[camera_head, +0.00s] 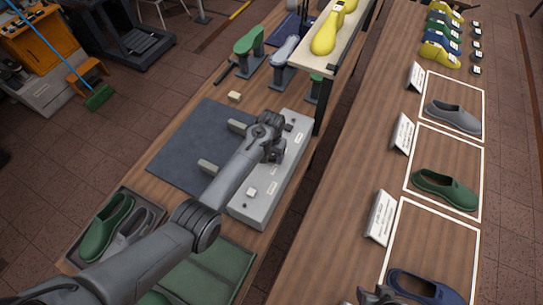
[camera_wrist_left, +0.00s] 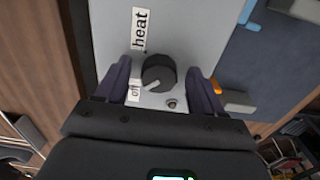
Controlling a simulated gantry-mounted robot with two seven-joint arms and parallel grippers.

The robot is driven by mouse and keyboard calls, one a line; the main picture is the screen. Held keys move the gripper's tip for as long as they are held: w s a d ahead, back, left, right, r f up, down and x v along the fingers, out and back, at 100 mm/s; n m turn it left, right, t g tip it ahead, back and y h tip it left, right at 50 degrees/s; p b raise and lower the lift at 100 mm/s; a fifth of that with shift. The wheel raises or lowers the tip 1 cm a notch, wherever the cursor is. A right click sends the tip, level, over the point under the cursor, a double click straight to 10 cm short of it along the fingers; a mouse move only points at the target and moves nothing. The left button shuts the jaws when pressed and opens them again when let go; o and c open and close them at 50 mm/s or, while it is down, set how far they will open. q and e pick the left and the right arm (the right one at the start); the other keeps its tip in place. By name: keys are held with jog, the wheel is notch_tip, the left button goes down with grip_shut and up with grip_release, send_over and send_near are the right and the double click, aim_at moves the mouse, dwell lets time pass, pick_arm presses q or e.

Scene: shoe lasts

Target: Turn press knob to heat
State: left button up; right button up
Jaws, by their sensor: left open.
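The press (camera_head: 250,208) is a grey box beside a dark mat on the left bench. Its round black knob (camera_wrist_left: 160,70) shows in the left wrist view, with a pale pointer mark turned toward the "off" label (camera_wrist_left: 133,93). The "heat" label (camera_wrist_left: 139,30) lies above, on the same panel. My left gripper (camera_head: 271,148) is over the press. In the left wrist view its open fingers (camera_wrist_left: 158,76) stand on either side of the knob, with gaps visible. The knob is hidden by my gripper in the head view. Part of my right gripper (camera_head: 378,295) shows at the bottom edge.
A dark mat (camera_head: 190,140) lies left of the press. A raised shelf (camera_head: 345,45) with a yellow last stands behind it. A tray with shoes (camera_head: 85,245) is at the lower left. The right bench holds framed shoes and signs (camera_head: 402,132).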

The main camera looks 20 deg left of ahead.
pick_arm(q)
jog(key=c, duration=1.1)
jog(key=shift+o, duration=0.2)
